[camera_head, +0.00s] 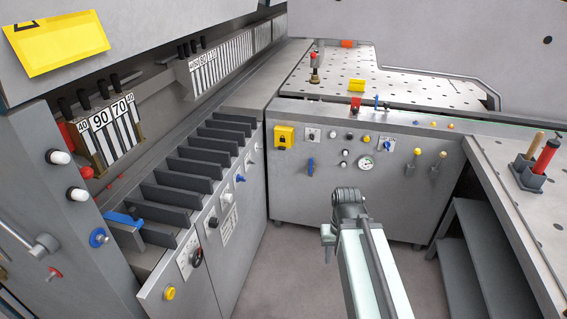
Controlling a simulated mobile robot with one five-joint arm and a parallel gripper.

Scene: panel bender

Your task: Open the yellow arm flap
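A large yellow plate (55,40) with a dark mark at its upper left corner sits on the machine's grey upper beam. A small yellow box (284,137) with a black padlock mark is on the front of the back cabinet. I cannot tell for sure which of these is the arm flap. My arm rises from the bottom edge, right of centre, and ends in a grey joint in front of the cabinet, apart from all three. No gripper fingers show.
The grey back cabinet (336,197) carries a gauge, knobs and levers. A row of dark slats (190,168) runs along the left machine. A side table (535,225) with a red-handled tool (545,154) and dark steps (468,245) stand at the right. Floor (290,265) is clear between them.

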